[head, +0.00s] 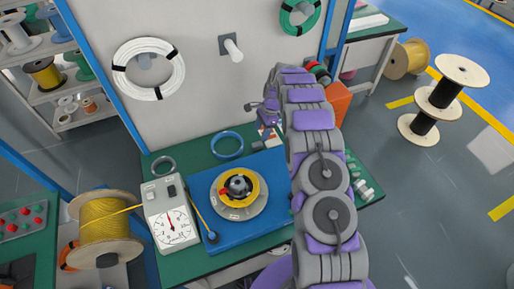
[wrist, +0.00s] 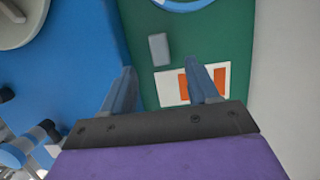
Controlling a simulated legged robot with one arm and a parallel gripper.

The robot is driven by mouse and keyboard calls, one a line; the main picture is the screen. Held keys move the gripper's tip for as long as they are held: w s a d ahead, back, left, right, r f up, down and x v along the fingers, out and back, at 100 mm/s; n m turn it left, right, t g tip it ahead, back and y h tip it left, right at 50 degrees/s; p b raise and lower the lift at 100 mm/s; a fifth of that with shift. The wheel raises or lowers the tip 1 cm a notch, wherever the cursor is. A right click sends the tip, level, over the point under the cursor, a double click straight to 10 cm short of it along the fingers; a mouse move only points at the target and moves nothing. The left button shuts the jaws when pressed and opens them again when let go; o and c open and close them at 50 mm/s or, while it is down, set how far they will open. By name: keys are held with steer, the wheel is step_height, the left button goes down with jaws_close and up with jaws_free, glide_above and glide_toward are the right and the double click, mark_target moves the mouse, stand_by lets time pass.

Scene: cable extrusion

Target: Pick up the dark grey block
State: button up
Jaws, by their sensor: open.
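A small grey block (wrist: 158,49) lies on the green tabletop in the wrist view, just beyond my fingertips and between their lines. In the head view the block (head: 257,146) seems to show right of a blue ring, small and partly unclear. My gripper (wrist: 162,70) is open, with its two fingers apart and nothing between them. In the head view my gripper (head: 264,108) hangs above the back of the bench, near the grey wall panel.
A white card with orange patches (wrist: 195,84) lies beside the block. A blue ring (head: 228,145) is left of it. A blue plate (head: 262,207) holds a round yellow-rimmed device (head: 238,190). A dial gauge (head: 172,225) stands at left. The wall panel (head: 200,90) is close behind.

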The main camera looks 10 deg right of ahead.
mark_target(257, 144)
steer(key=shift+x, duration=1.1)
steer(key=x, duration=0.1)
steer(key=b+x, duration=0.1)
steer(key=x, duration=0.2)
steer(key=shift+d+f+b, duration=0.25)
steer(key=shift+b, duration=0.05)
steer(key=shift+a+f, duration=0.2)
steer(key=shift+f, duration=0.1)
steer(key=shift+a+r, duration=0.1)
steer(key=shift+c, duration=0.3)
jaws_close()
